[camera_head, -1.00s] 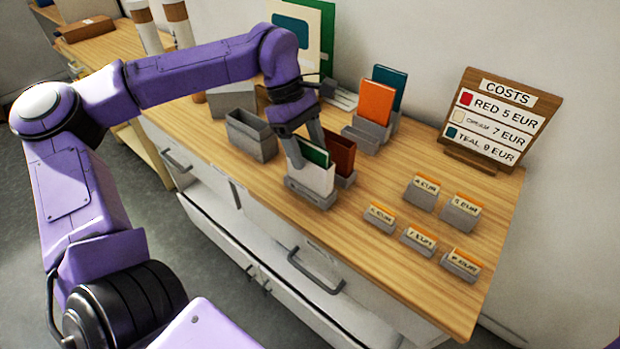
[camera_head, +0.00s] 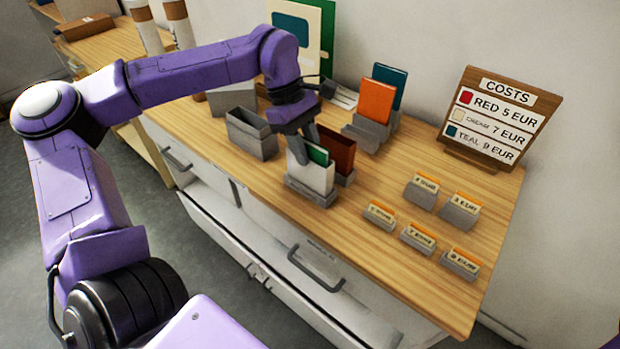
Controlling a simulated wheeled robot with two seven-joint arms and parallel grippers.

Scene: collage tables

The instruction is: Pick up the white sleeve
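The white sleeve (camera_head: 312,177) stands upright in a grey holder (camera_head: 312,197) near the table's front edge, with a green card (camera_head: 318,154) showing at its top. My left gripper (camera_head: 303,147) comes down from above, its fingers at the sleeve's upper edge. One finger shows in front of the white face; the other is largely hidden, so I cannot tell whether they are closed on the sleeve. My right gripper is not in view.
A dark red sleeve (camera_head: 337,150) stands close behind the white one. An empty grey bin (camera_head: 251,136) is to the left. Orange (camera_head: 376,101) and teal (camera_head: 390,84) pieces stand behind. Small price-tag blocks (camera_head: 417,238) and a costs sign (camera_head: 494,118) are to the right.

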